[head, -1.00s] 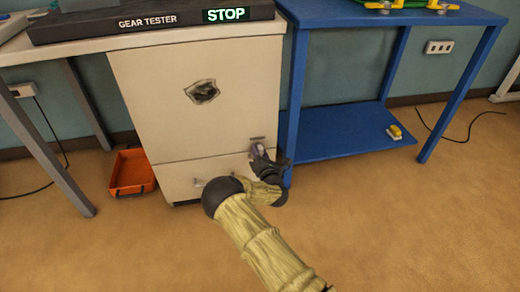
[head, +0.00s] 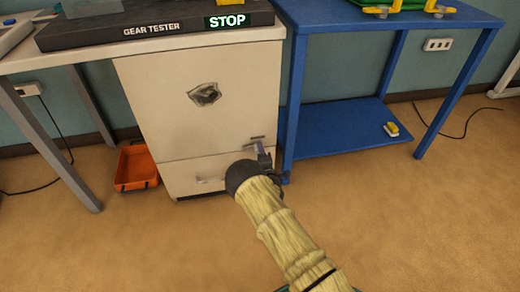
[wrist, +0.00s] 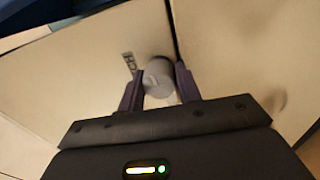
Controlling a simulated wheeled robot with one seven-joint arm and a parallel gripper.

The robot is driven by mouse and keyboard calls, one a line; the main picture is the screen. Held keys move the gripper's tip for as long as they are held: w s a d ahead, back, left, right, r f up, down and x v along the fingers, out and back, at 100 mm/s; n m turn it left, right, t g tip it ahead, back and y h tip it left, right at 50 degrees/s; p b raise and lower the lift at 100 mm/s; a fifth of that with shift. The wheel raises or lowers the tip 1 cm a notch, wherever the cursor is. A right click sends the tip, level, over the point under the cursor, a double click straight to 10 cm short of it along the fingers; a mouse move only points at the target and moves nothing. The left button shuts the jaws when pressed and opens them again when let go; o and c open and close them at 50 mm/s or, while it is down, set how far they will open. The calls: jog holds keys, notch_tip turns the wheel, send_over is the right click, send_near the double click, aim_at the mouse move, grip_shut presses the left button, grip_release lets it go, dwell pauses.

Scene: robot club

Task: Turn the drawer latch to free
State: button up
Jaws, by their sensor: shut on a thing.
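The drawer latch, a grey round knob (wrist: 158,78), is between my two dark fingers in the wrist view, with a small printed label beside it. My gripper (wrist: 158,84) is shut on this knob. In the head view my gripper (head: 261,153) is at the right side of the cream cabinet, near the top of the lower drawer (head: 183,181). My arm hides most of the latch and part of the drawer there. The drawer front looks flush with the cabinet. A pale drawer handle (head: 209,181) shows left of my arm's dark joint.
The cabinet (head: 160,110) stands under a bench with a gear tester (head: 110,37) reading STOP. A blue table (head: 330,146) stands close on the right, its leg near my gripper. An orange tray (head: 136,168) lies on the floor at left. The front floor is clear.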

jog(key=shift+m, duration=0.6)
jog(key=o, duration=1)
jog(key=shift+c, duration=0.2)
jog(key=p+v, duration=0.7)
jog(key=v, duration=1)
jog(key=shift+s, duration=0.25)
